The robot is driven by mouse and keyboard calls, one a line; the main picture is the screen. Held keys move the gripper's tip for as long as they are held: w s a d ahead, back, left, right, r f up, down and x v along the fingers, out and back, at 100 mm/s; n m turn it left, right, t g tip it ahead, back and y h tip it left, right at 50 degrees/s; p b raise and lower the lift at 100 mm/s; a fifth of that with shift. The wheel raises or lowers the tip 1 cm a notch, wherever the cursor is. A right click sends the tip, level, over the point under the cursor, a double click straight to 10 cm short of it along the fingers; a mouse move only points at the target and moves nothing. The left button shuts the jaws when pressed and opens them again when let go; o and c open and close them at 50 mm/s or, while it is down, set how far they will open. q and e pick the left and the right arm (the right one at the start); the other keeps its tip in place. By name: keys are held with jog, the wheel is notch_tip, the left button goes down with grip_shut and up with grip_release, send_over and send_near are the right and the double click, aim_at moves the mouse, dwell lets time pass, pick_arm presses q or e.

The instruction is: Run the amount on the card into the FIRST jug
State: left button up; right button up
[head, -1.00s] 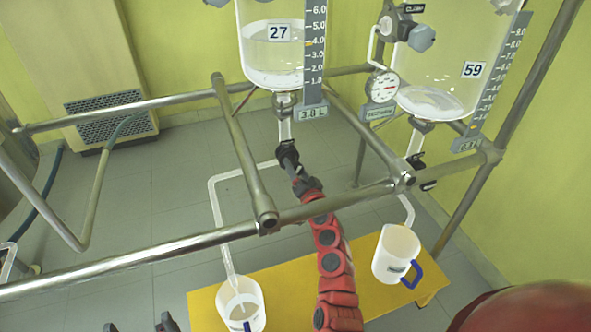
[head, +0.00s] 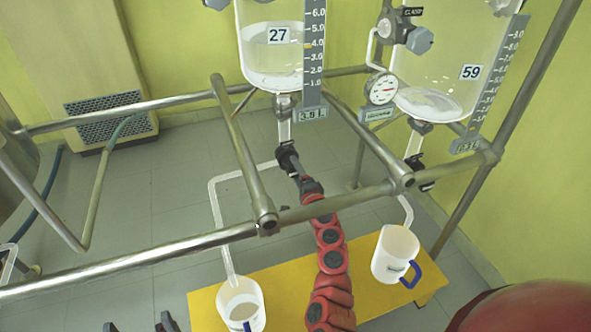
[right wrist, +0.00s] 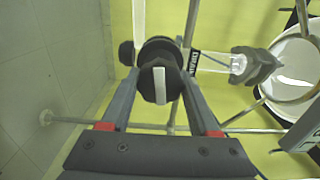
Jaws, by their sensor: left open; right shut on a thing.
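Vessel 27 (head: 272,62) holds clear liquid. Its scale (head: 315,50) has a small readout (head: 312,114), too blurred to read surely. My right gripper (head: 289,160) is shut on the black tap handle (right wrist: 160,82) below this vessel; a white stripe on its face runs upright in the right wrist view. A clear tube (head: 216,215) runs from the tap to a white jug (head: 241,308) that shows pale liquid inside. A second white jug (head: 396,254) with a blue handle stands under vessel 59 (head: 430,90). My left gripper (head: 140,327) is open and empty at the bottom edge.
Both jugs stand on a yellow bench (head: 285,285). A steel rail (head: 130,262) crosses in front of the vessels, and my right arm reaches past it. A gauge (head: 381,88) and clamp stand beside vessel 59. I cannot make out the amount card.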

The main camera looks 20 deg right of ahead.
jog(key=shift+d+m, duration=0.1)
jog(key=shift+m, duration=0.5)
jog(key=o, duration=1.4)
jog(key=s, duration=0.5)
jog(key=s+p, duration=0.1)
jog(key=s, duration=1.1)
jog(key=shift+s+d+p, duration=0.25)
jog(key=shift+p, duration=0.05)
jog(key=shift+f, duration=0.1)
